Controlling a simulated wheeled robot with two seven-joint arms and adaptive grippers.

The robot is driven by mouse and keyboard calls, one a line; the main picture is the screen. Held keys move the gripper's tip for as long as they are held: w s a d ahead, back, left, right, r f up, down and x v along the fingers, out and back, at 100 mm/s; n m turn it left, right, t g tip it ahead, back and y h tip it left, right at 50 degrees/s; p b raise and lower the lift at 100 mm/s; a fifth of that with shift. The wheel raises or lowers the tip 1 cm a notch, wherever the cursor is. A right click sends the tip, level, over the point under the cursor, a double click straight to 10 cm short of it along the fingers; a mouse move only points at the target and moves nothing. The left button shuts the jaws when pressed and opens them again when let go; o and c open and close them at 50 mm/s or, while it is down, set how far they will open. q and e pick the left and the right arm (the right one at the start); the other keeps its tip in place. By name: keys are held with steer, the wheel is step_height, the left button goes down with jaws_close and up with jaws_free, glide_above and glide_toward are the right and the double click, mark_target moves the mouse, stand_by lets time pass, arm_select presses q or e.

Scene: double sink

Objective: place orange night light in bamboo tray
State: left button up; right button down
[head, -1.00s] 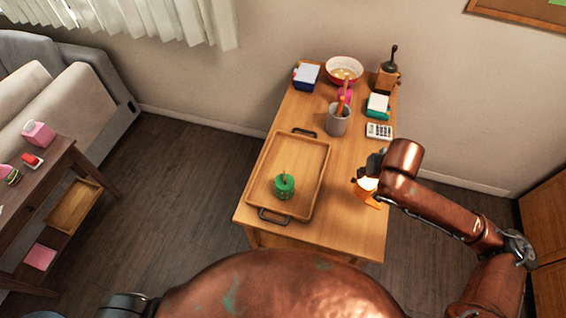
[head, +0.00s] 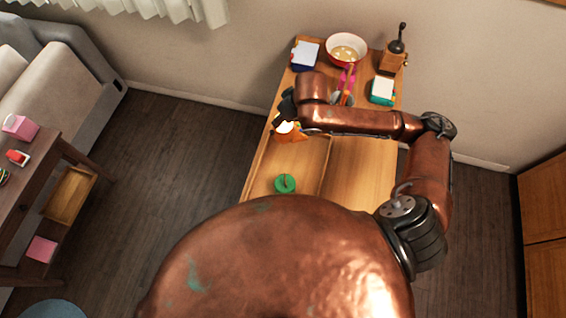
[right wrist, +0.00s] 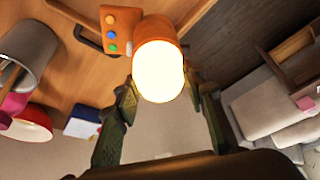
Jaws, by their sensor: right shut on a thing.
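The orange night light (head: 294,136) has a glowing bulb and is held in my right gripper (head: 287,108), over the far part of the bamboo tray (head: 306,174). In the right wrist view, the night light (right wrist: 160,68) sits between the two fingers, with its bright bulb toward the camera and an orange block with coloured buttons beside it. My right gripper (right wrist: 162,85) is shut on it. My arm hides part of the tray's far end. I cannot tell the exact height of the light above the tray. My left gripper is not in view.
A green candle-like object (head: 285,183) stands in the near part of the tray. Behind my arm are a red-rimmed bowl (head: 346,49), a grinder (head: 393,57), a teal box (head: 382,91) and a dark blue box (head: 305,54). A grey cup (right wrist: 32,52) shows in the wrist view.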

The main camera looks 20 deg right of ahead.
mark_target(286, 143)
steer(key=s+n+p, duration=0.1)
steer(key=n+p, duration=0.1)
steer(key=s+r+n+y+p, duration=0.1)
steer(key=n+p, duration=0.1)
steer(key=s+r+n+g+y+p, duration=0.1)
steer(key=n, duration=0.1)
steer(key=shift+d+p, duration=0.2)
steer(key=shift+p, duration=0.2)
steer(key=shift+s+f+n, duration=0.1)
steer(key=shift+s+n, duration=0.05)
steer(key=shift+n, duration=0.25)
step_height(286, 143, down, 10)
steer(key=shift+s+f+p, duration=0.15)
steer(key=shift+p, duration=0.35)
steer(key=c, duration=1.2)
jaws_free()
steer(key=v, duration=1.2)
steer(key=shift+d+b, duration=0.15)
steer(key=shift+b, duration=0.15)
